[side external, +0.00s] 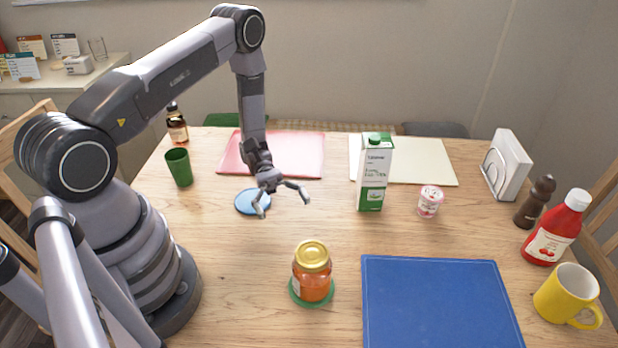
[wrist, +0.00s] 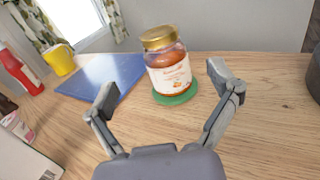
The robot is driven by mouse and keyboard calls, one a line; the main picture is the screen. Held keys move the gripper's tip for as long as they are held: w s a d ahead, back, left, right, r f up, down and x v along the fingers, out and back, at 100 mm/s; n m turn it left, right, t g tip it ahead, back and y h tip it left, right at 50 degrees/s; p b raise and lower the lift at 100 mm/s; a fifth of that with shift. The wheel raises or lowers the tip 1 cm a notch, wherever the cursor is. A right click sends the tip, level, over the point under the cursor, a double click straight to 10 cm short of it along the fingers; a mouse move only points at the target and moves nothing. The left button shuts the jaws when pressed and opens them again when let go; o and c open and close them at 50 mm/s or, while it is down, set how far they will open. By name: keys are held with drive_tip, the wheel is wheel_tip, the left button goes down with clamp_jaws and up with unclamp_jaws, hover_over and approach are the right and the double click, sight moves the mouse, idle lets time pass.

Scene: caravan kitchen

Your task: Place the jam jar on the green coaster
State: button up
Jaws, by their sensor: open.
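The jam jar (side external: 312,272), orange with a gold lid, stands upright on the green coaster (side external: 295,297) at the front middle of the table. In the wrist view the jar (wrist: 168,68) also rests on the green coaster (wrist: 178,99), beyond my fingertips. My gripper (side external: 282,202) is open and empty, above the table behind the jar and near the blue coaster (side external: 247,207). In the wrist view my open fingers (wrist: 165,88) frame the jar from a distance, without touching it.
A blue mat (side external: 440,305) lies right of the jar. A milk carton (side external: 375,175) and a small yogurt cup (side external: 430,201) stand right of my gripper. A green cup (side external: 179,167) is at left. Ketchup (side external: 555,230), a pepper mill (side external: 535,203) and a yellow mug (side external: 565,294) line the right side.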

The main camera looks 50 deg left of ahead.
wheel_tip(320, 180, up, 19)
drive_tip(key=s+a+m+y, duration=0.2)
drive_tip(key=s+m+y, duration=0.1)
drive_tip(key=m+y, duration=0.65)
drive_tip(key=s+a+r+m+t+y, duration=0.4)
drive_tip(key=s+r+t+y, duration=0.3)
drive_tip(key=s+r+t, duration=0.3)
wheel_tip(320, 180, up, 3)
drive_tip(key=shift+s+a+r+m+t+y, duration=0.1)
drive_tip(key=shift+s+a+m+t+y, duration=0.1)
drive_tip(key=shift+m+t+y, duration=0.25)
